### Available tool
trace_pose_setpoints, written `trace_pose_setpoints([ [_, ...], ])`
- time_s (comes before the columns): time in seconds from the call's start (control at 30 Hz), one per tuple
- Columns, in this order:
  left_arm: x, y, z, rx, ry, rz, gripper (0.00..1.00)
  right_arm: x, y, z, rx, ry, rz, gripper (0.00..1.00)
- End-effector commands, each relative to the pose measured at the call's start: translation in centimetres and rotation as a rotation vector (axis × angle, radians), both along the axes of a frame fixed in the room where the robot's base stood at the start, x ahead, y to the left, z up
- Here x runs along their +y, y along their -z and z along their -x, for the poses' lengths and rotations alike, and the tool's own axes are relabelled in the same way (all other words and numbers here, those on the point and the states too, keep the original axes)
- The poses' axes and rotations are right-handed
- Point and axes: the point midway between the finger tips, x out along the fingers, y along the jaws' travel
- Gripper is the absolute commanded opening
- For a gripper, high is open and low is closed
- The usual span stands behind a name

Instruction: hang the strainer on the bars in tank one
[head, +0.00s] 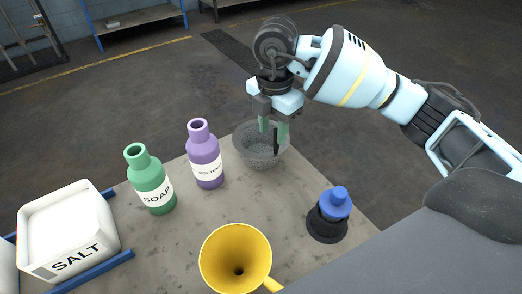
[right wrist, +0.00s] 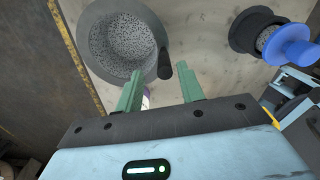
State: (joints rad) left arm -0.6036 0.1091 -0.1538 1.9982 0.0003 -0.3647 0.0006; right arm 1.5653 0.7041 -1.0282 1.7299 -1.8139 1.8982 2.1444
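The strainer (head: 258,158) is a grey speckled mesh bowl with a wide rim and a short black handle. It stands on the table near the far edge; in the right wrist view its bowl (right wrist: 122,42) is at the upper left. My right gripper (head: 274,136) points down over the strainer's handle side. In the right wrist view my right gripper's green fingers (right wrist: 162,80) are apart, with the black handle (right wrist: 165,63) showing in line with the gap. I cannot tell whether a finger touches it. Tank one, its bars and my left gripper are not in view.
On the table (head: 185,236) stand a purple softener bottle (head: 205,160), a green soap bottle (head: 149,178), a yellow funnel (head: 236,262) and a blue-topped black item (head: 328,215). A white salt tub (head: 66,232) is at the left. Open floor lies beyond.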

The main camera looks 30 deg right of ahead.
Motion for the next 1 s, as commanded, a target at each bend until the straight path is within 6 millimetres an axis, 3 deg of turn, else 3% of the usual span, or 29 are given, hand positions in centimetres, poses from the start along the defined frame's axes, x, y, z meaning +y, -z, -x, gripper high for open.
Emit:
trace_pose_setpoints([
  [0.17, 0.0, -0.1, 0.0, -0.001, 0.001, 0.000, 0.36, -0.4, 0.9, 0.2, 0.000, 0.001, 0.000, 0.38],
  [0.43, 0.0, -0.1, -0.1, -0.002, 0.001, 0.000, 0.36, -1.0, 4.4, 0.5, 0.000, 0.000, 0.000, 0.38],
  [0.77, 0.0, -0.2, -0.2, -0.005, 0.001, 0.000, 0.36, -0.9, 5.1, 0.4, -0.003, 0.000, -0.001, 0.38],
  [1.0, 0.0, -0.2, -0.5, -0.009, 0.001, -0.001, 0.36, -0.9, 5.1, 0.4, -0.003, 0.000, -0.001, 0.08],
])
